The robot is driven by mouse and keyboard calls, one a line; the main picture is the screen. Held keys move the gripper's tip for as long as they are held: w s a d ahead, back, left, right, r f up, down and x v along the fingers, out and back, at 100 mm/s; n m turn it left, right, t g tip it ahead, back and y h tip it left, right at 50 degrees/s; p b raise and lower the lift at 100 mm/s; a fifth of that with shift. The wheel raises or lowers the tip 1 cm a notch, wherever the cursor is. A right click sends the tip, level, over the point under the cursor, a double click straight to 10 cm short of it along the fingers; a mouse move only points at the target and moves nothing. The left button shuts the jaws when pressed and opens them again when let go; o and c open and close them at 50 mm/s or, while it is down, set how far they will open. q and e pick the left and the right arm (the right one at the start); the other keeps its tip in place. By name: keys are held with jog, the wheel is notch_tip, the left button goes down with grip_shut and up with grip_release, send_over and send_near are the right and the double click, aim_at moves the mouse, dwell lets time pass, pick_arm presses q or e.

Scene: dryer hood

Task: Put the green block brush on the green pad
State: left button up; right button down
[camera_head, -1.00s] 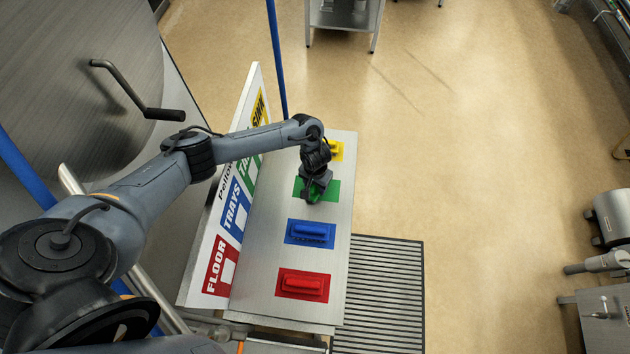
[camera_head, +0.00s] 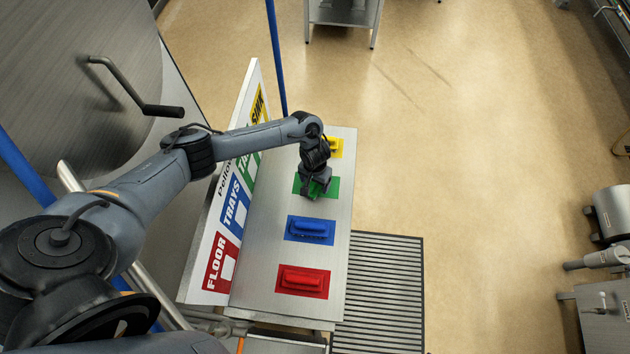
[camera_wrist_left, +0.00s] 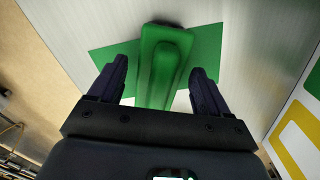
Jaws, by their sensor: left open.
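The green block brush (camera_wrist_left: 165,50) lies on the green pad (camera_wrist_left: 207,48), set at an angle to the pad's edges in the left wrist view. In the head view the green pad (camera_head: 331,188) is partly covered by my left gripper (camera_head: 315,192). The green brush (camera_head: 315,187) shows only in part there. My left gripper (camera_wrist_left: 160,82) is open, with one finger on each side of the near part of the brush and gaps between fingers and brush. My right gripper is not in view.
On the same metal shelf (camera_head: 337,255) a blue brush (camera_head: 311,228) sits on a blue pad, a red brush (camera_head: 302,280) on a red pad, and a yellow brush (camera_head: 333,145) on a yellow pad. A lettered sign board (camera_head: 222,235) rises along the shelf's left side.

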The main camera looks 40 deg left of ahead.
pick_arm(q)
jog(key=shift+r+p, duration=0.35)
jog(key=shift+r, duration=2.5)
